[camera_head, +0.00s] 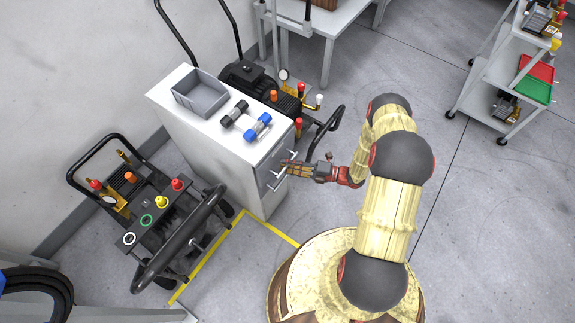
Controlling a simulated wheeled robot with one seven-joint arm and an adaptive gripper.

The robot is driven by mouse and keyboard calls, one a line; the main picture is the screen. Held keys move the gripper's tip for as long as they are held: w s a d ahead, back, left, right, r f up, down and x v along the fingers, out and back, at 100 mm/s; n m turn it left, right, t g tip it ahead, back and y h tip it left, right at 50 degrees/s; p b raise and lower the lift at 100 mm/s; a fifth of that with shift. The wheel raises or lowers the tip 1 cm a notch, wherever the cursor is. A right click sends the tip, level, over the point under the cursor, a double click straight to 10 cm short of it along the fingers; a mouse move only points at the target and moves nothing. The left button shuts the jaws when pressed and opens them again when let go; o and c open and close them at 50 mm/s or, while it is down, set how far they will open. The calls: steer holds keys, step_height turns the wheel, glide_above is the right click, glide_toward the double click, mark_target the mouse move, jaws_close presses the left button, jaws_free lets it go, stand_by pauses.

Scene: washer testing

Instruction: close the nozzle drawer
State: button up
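A white drawer cabinet (236,150) stands left of centre, with grey drawer fronts (268,172) facing right towards my arm. Thin bar handles show on the fronts. I cannot tell which drawer is the nozzle drawer, or how far any drawer stands out. My gripper (287,168) is at the drawer fronts, close to the handles, with its fingers pointing left at them. I cannot tell whether it touches a handle or front. Its fingers are too small in view to tell open from shut, and they partly hide the drawer fronts.
A grey bin (201,93) and two dumbbell-shaped parts, one black (235,113) and one blue (258,127), lie on the cabinet top. Pressure washers stand left (150,215) and behind (262,85). A shelf cart (505,75) stands far right. The floor right of my arm is clear.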

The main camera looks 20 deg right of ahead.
steer(key=shift+c, duration=0.3)
jaws_close()
stand_by(0.6)
